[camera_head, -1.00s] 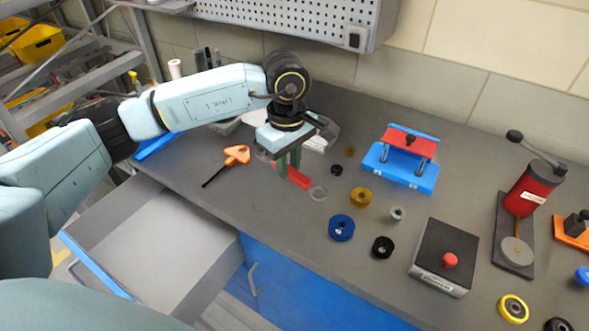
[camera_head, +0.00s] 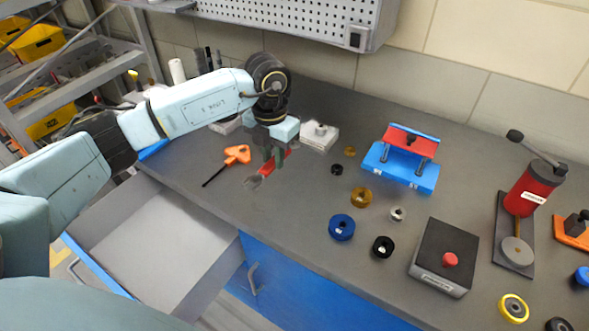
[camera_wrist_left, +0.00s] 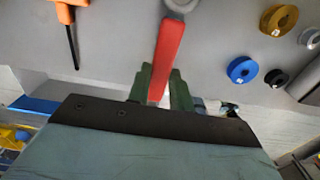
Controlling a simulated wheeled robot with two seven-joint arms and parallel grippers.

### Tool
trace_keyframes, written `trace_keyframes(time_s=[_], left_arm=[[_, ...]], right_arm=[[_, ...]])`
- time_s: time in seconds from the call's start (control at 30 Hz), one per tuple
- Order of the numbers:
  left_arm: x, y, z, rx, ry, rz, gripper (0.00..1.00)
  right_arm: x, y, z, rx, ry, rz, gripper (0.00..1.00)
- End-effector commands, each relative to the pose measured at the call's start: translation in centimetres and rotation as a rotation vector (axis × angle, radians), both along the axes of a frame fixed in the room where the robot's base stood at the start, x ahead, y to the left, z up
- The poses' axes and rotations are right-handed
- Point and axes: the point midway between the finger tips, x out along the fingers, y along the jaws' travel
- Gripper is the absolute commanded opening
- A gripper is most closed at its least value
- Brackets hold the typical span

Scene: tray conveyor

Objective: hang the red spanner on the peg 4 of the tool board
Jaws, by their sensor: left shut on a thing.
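My left gripper (camera_head: 275,158) points down over the bench and is shut on the red spanner (camera_head: 268,171). The spanner's grey head points to the lower left in the head view. In the left wrist view, the red handle (camera_wrist_left: 168,50) runs between the green fingers (camera_wrist_left: 160,82), and the grey head is cut off at the top edge. The spanner seems to be off the bench, but its height is hard to judge. The perforated grey tool board (camera_head: 290,14) is on the back wall, cut off at the top. I cannot make out numbered pegs. My right gripper is out of view.
An orange-handled tool (camera_head: 237,154) lies left of the spanner. A white block (camera_head: 319,136) and a blue-and-red fixture (camera_head: 402,165) stand to the right, with several rings, such as a blue one (camera_head: 341,228). An open drawer (camera_head: 165,250) juts out in front.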

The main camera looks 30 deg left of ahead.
Motion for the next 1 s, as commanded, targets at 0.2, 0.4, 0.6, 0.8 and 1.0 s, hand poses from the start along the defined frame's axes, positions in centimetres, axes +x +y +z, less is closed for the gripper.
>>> trace_keyframes(time_s=[0.2,0.4,0.6,0.8,1.0], left_arm=[[0.1,0.1,0.0,0.000,-0.001,0.026,0.00],[0.0,0.1,-0.2,0.000,0.000,0.023,0.00],[-0.1,0.1,-3.0,0.000,0.004,0.022,0.00],[0.0,0.1,-5.4,0.000,0.001,0.022,0.00],[0.0,0.0,-8.3,0.000,0.003,0.023,0.00]], right_arm=[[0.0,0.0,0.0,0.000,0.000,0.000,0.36],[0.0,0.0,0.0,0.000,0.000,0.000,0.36],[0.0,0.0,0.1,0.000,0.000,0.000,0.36],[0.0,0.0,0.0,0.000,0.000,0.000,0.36],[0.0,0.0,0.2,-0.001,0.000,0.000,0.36]])
